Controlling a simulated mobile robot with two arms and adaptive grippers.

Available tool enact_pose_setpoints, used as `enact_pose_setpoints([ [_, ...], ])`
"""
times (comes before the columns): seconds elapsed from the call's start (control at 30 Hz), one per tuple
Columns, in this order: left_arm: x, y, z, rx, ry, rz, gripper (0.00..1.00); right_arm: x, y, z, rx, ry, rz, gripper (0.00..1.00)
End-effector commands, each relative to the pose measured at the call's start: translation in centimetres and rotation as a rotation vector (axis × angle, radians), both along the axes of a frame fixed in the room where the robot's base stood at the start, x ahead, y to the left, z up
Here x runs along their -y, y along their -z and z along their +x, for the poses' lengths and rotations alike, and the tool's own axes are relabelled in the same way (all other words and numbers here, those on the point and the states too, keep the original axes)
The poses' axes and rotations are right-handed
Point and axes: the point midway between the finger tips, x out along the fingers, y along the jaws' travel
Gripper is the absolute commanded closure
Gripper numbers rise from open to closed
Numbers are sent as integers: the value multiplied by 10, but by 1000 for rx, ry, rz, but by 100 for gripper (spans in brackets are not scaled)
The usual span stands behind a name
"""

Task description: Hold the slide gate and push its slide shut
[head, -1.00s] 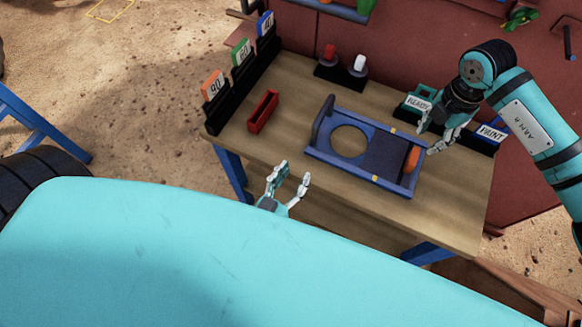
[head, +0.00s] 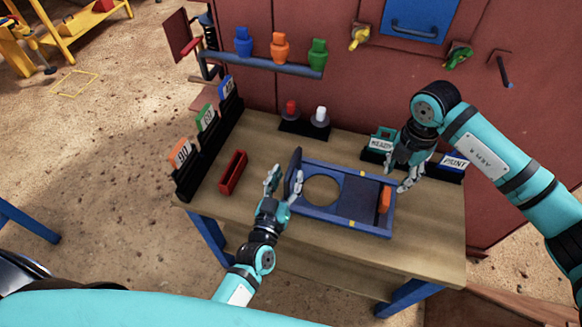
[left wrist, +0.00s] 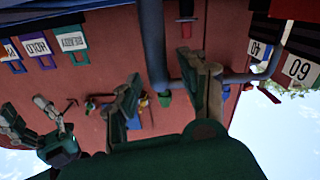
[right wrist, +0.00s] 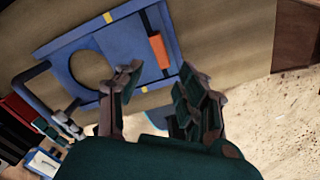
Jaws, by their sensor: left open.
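The slide gate (head: 335,217) is a blue frame lying flat on the wooden table. Its round hole is uncovered, and its dark slide plate (head: 359,199) with an orange handle (head: 385,199) sits at the right end. A dark upright grip bar (head: 295,162) stands at its left end. My left gripper (head: 283,184) is open at that bar, one finger overlapping it in the head view; contact is unclear. My right gripper (head: 399,178) is open and empty above the right end, beside the orange handle. The right wrist view shows the orange handle (right wrist: 158,50) beyond my fingers.
A red tray (head: 233,172) and a rack of numbered cards (head: 208,145) are at the table's left. Red and white buttons (head: 304,124) stand at the back. Labelled holders (head: 447,168) are behind my right gripper. The table's front right is clear.

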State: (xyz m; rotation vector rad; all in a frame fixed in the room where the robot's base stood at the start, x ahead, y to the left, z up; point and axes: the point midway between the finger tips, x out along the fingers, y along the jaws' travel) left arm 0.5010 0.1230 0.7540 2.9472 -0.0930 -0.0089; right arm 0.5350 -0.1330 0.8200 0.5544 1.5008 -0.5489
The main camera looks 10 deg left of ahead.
Motion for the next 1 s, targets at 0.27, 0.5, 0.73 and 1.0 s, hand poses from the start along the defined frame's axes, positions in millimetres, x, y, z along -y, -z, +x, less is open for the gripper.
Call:
enact_pose_setpoints([
  [0.27, 2, 0, 31, 0, 0, 0, 56, 0, 0, 0, 0, 0, 0, 62],
  [0.5, 2, 0, 34, -1, 0, 0, 56, 0, 0, 0, 0, 0, 0, 62],
  [0.73, 2, 0, 34, -1, 0, 0, 72, 0, 0, 0, 0, 0, 0, 62],
  [1.0, 2, 0, 34, -1, 0, 0, 100, 0, 0, 0, 0, 0, 0, 62],
])
